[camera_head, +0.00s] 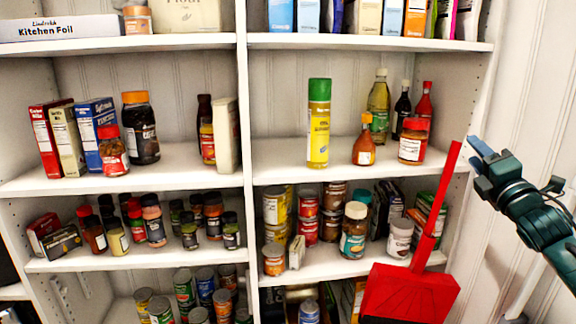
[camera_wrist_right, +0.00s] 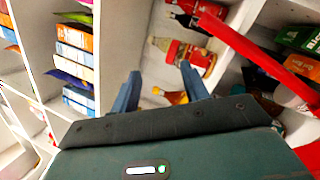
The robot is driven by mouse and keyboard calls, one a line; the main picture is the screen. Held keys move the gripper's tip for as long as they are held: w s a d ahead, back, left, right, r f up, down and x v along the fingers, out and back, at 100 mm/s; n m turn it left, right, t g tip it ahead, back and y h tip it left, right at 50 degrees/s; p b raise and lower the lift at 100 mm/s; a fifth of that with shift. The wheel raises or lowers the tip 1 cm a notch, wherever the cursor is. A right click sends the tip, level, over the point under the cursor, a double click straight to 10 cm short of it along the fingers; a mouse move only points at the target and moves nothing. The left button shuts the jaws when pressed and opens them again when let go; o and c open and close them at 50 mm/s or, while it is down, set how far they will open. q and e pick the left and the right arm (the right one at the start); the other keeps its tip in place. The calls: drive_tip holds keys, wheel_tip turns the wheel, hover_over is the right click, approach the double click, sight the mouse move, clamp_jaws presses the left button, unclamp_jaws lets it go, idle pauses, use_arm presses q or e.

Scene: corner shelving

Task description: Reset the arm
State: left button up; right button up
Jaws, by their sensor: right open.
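My right gripper (camera_head: 475,146) is at the right side of the head view, in front of the shelf's right edge. In the right wrist view its two blue fingers (camera_wrist_right: 158,82) are apart with nothing between them. My left gripper is not in the head view. A red dustpan (camera_head: 410,292) with a long upright handle stands in front of the shelves, just left of my right gripper. Its red handle (camera_wrist_right: 255,58) also crosses the right wrist view at the upper right.
White shelves (camera_head: 190,171) hold several jars, cans, boxes and bottles. A yellow spray can with a green cap (camera_head: 319,125) and a red-lidded jar (camera_head: 413,141) stand on the right middle shelf. A white panelled wall (camera_head: 530,80) lies to the right.

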drive_tip(key=w+a+f+m+g+h+p, duration=0.1)
drive_tip(key=w+a+f+m+g+h, duration=0.15)
drive_tip(key=f+m, duration=0.7)
drive_tip(key=w+a+f+m+g+h+p, duration=0.1)
drive_tip(key=w+f+m+g, duration=0.15)
drive_tip(key=f+m, duration=0.7)
drive_tip(key=s+a+f+m+y, duration=0.2)
drive_tip(key=s+a+f, duration=0.2)
drive_tip(key=f, duration=0.3)
drive_tip(key=s+a+f+g+y, duration=0.1)
drive_tip(key=s+a+f+g, duration=0.1)
drive_tip(key=s+a+f, duration=0.55)
drive_tip(key=s+a+f+g+y, duration=0.2)
drive_tip(key=s+a+f, duration=0.45)
drive_tip(key=s, duration=0.65)
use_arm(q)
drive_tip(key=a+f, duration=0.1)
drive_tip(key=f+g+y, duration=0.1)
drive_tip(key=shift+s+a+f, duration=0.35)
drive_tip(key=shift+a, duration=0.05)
use_arm(e)
drive_tip(key=s+a+f+g, duration=0.1)
drive_tip(key=s, duration=0.6)
drive_tip(key=s+a+f+g, duration=0.1)
drive_tip(key=s+a+f, duration=0.1)
drive_tip(key=s, duration=0.5)
drive_tip(key=shift+s+a+f+y, duration=0.2)
drive_tip(key=shift+y, duration=0.15)
